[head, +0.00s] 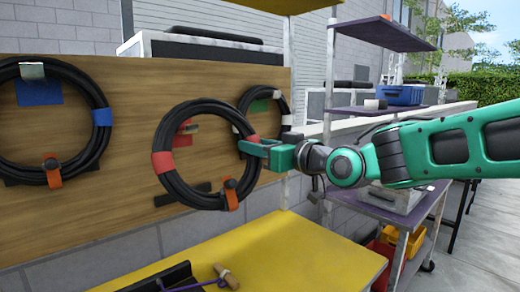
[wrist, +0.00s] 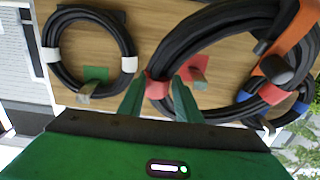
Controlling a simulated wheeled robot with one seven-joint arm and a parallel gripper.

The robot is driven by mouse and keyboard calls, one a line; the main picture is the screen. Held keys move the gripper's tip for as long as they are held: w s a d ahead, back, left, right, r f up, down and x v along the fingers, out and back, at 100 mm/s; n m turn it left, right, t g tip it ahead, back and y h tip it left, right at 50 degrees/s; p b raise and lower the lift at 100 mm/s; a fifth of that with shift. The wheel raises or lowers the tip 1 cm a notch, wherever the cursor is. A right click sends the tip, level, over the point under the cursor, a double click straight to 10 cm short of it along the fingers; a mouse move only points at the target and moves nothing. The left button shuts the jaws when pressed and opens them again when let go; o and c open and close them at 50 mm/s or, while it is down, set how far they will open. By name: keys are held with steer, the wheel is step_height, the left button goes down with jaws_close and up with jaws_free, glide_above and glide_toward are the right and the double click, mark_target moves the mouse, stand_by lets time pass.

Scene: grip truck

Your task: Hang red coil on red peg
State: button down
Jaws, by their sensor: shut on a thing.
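The red-taped black coil (head: 163,162) is held upright in front of the wooden board, with an orange strap at its bottom. My gripper (head: 262,150) is shut on the coil's right side at a red tape band; in the wrist view the fingers (wrist: 160,95) pinch that red band (wrist: 157,88). The red peg (head: 190,128), a pale stub on a red patch, shows through the coil's opening, near its upper part. It also shows in the wrist view (wrist: 199,66) inside the ring. I cannot tell whether the coil is around the peg or only in front of it.
A blue-taped coil (head: 101,117) hangs at left on the board (head: 130,75). A white-taped coil (head: 286,120) hangs by a green patch behind the held coil. Below are a yellow surface (head: 300,255) and a wooden-handled tool (head: 226,276). A purple cart (head: 410,205) stands right.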

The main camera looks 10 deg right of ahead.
steer(key=w+a+f, duration=0.5)
steer(key=w+a, duration=0.2)
steer(key=w, duration=0.4)
steer(key=shift+a, duration=0.3)
stand_by(2.6)
steer(key=shift+w, duration=0.15)
stand_by(0.6)
